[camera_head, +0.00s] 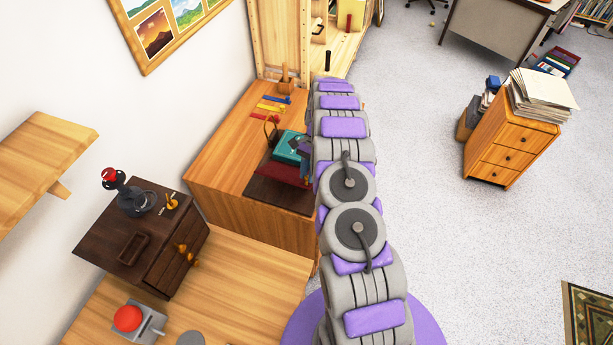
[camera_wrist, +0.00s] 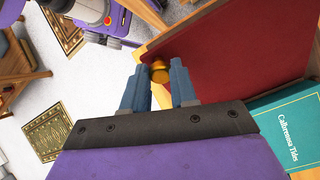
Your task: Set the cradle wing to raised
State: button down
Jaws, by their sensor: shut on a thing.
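A book cradle with a dark brown base (camera_head: 280,193) sits on the wooden bench, holding a teal book (camera_head: 287,147). The book also shows at the right of the wrist view (camera_wrist: 290,128), titled "Callirenna Tides". The red panel that looks like the cradle wing (camera_wrist: 235,50) fills the upper right of the wrist view, with a brass knob (camera_wrist: 160,72) at its edge. My gripper (camera_wrist: 163,78) has its two blue-grey fingers on either side of this knob, shut on it. In the head view my arm hides part of the cradle, and the wing's exact angle is unclear.
The bench (camera_head: 215,165) also bears colored strips (camera_head: 270,106) near a wooden holder. A dark cabinet (camera_head: 150,235) and a red button (camera_head: 127,318) stand nearer, at left. A wooden drawer unit (camera_head: 510,145) stands right; the grey floor between is clear.

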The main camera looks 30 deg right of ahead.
jog(key=shift+w+d+r+p, duration=0.35)
jog(key=shift+w+d+r, duration=0.2)
jog(key=shift+w+d, duration=0.3)
jog(key=shift+s, duration=0.1)
